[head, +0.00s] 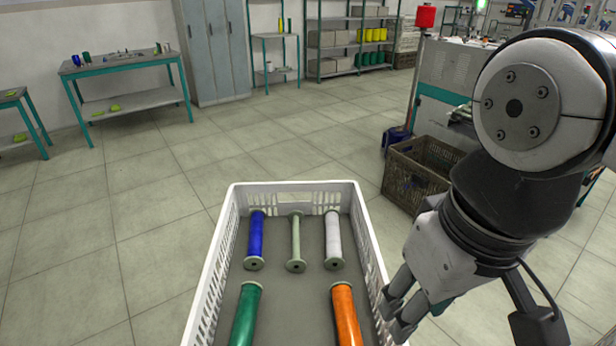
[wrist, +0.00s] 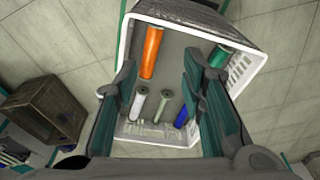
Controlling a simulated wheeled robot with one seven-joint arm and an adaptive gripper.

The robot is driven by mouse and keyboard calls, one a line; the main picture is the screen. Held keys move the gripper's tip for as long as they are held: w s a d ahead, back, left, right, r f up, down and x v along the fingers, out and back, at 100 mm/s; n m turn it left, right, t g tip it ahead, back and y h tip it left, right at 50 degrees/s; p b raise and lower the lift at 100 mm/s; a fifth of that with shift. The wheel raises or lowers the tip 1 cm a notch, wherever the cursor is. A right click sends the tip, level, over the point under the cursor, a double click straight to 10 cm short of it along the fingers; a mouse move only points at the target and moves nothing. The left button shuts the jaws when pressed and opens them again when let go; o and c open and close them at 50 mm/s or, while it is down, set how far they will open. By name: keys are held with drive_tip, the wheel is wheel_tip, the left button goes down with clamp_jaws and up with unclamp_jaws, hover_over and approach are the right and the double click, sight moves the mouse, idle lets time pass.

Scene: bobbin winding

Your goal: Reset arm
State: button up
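My gripper (head: 398,312) hangs at the right side of the white crate (head: 232,232) in the head view. In the wrist view my gripper (wrist: 160,85) has its two fingers wide apart, with nothing between them. The crate holds a blue bobbin (head: 256,238), a thin pale green bobbin (head: 296,240) and a white bobbin (head: 333,240) in its far row. A green bobbin (head: 244,318) and an orange bobbin (head: 346,318) lie nearer. The near end of the crate is cut off in the head view.
A brown crate (head: 408,188) stands on the floor to the right, beside a machine (head: 443,80). A worktable (head: 125,60), lockers (head: 215,50) and shelves (head: 350,45) stand along the back. The floor left of the white crate is clear.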

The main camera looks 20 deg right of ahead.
idle(0.4)
wheel_tip(320, 180, up, 13)
drive_tip(key=t+p, duration=0.2)
drive_tip(key=p, duration=0.9)
drive_tip(key=shift+d, duration=0.15)
